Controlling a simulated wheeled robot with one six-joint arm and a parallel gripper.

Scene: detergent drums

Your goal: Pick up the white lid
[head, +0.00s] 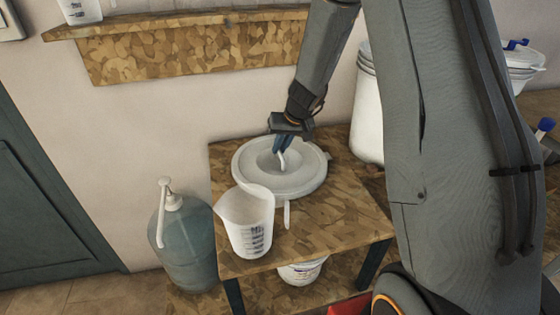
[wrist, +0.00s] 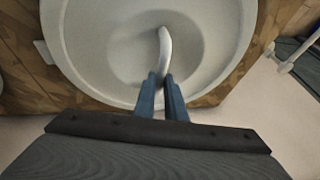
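The white lid (head: 304,180) is a wide, round, pale grey-white disc with a sunken middle and a curved upright handle (head: 282,160). It is level over the back of the small wooden table; I cannot tell whether it touches the top. It fills the upper part of the wrist view (wrist: 78,60), with the handle (wrist: 165,48) in its middle. My gripper (head: 281,146) points down at the handle from behind. Its blue fingers (wrist: 162,80) are close together on either side of the handle's near end and look closed on it. That end is partly hidden between them.
A clear measuring jug (head: 246,222) stands close in front of the lid on the table (head: 345,222). A pump bottle (head: 181,245) stands left of the table. A white drum (head: 367,120) is behind right, and a shelf (head: 190,45) hangs on the wall above.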

